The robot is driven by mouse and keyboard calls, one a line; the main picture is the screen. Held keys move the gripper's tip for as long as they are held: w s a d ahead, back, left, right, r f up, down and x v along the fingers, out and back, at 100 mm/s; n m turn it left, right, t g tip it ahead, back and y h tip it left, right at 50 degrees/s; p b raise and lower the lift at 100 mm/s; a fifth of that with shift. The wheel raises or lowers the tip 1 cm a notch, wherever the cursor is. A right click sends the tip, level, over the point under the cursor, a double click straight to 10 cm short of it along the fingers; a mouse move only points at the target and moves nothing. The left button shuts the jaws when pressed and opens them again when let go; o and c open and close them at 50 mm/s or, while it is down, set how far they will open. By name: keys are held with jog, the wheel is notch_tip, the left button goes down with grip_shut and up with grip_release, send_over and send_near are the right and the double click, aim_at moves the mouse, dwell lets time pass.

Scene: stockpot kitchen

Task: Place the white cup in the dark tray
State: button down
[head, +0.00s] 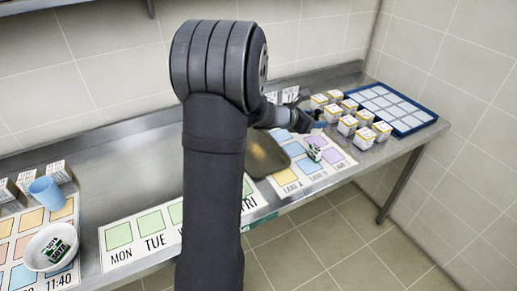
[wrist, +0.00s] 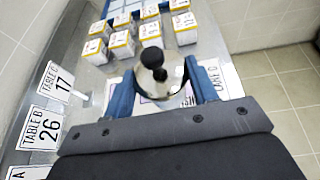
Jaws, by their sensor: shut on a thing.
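My gripper (head: 303,121) is over the right part of the counter, near the small boxes. I cannot make out a white cup. A light blue cup (head: 45,192) stands at the left, and a white bowl (head: 68,238) holding a small green-and-white box is in front of it. A dark, flat, tray-like thing (head: 267,156) lies mid-counter, partly hidden by my arm.
Several white-and-yellow boxes (head: 347,125) stand right of my gripper, before a blue-rimmed tray (head: 425,115) with pale squares. A green-and-white box (head: 314,153) sits on a coloured mat (head: 283,187). Table cards (wrist: 40,128) stand left in the wrist view. A weekday strip (head: 120,258) lies along the front.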

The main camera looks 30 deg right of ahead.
jog(key=w+a, duration=0.1)
jog(key=a, duration=0.9)
jog(key=shift+g, duration=0.4)
jog(key=shift+w+a+f, duration=0.95)
jog(key=shift+w+f, duration=0.8)
jog(key=shift+f, duration=0.05)
jog(key=shift+w+a+f, duration=0.95)
jog(key=shift+w+f, duration=0.85)
jog(key=shift+w+a+f, duration=0.95)
jog(key=shift+w+f, duration=0.8)
jog(key=shift+f, duration=0.05)
jog(key=shift+f, duration=0.15)
jog(key=c, duration=0.6)
grip_release()
jog(key=shift+o, duration=0.2)
jog(key=shift+a+r, duration=0.25)
jog(key=shift+a, duration=0.1)
jog(key=v, duration=1.1)
